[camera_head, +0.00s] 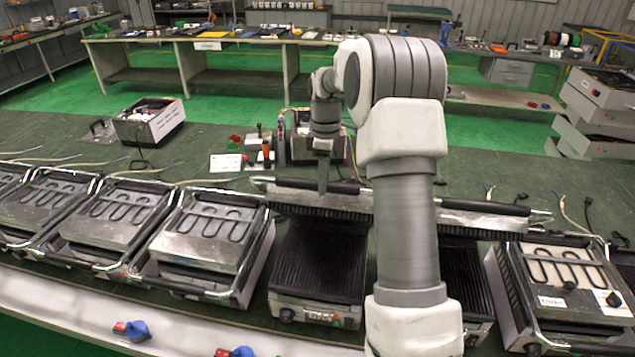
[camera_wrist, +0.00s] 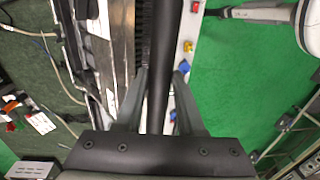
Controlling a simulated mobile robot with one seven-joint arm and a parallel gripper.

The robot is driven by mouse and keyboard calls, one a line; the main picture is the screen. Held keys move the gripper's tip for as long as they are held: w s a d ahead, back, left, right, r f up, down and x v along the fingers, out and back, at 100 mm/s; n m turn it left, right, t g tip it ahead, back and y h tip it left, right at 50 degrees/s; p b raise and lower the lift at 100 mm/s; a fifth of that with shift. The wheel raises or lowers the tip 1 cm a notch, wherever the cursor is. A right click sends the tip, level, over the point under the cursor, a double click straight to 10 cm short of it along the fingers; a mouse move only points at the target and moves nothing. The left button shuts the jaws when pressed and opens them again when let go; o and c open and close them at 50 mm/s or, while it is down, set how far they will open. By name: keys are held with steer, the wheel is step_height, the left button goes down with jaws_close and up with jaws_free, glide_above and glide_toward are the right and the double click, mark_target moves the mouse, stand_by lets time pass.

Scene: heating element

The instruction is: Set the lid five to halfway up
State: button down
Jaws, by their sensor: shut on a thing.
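A grill in the middle of the bench has its lid (camera_head: 345,203) raised above its black ribbed lower plate (camera_head: 318,262). The lid is seen nearly edge-on, with a dark bar handle along it. My gripper (camera_head: 323,188) reaches down onto this lid. In the wrist view my gripper (camera_wrist: 158,100) has one finger on each side of the black handle (camera_wrist: 162,55) and is shut on it. The silver lid side (camera_wrist: 103,50) shows left of the handle. My arm hides the lid's right part. I cannot read which lid is number five.
Closed grills with heating coils stand left (camera_head: 200,235) and right (camera_head: 560,285). Another raised lid (camera_head: 480,222) sits just right, partly behind my arm. A white box (camera_head: 150,122) and a switch panel (camera_head: 245,160) lie behind. Blue plugs (camera_head: 133,330) show on the front edge.

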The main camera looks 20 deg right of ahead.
steer(key=shift+w+d+f, duration=0.15)
steer(key=shift+d+f, duration=0.1)
steer(key=shift+d, duration=0.2)
steer(key=c, duration=0.8)
jaws_free()
steer(key=shift+w, duration=0.1)
steer(key=shift+o, duration=1.4)
steer(key=shift+w+d+f, duration=0.1)
steer(key=shift+w+d, duration=0.05)
steer(key=shift+w, duration=0.1)
steer(key=shift+a, duration=0.2)
steer(key=shift+r, duration=0.2)
steer(key=shift+r, duration=0.25)
step_height(320, 180, up, 17)
steer(key=w, duration=0.1)
steer(key=shift+d+f, duration=0.2)
steer(key=shift+d, duration=0.2)
steer(key=shift+a, duration=0.1)
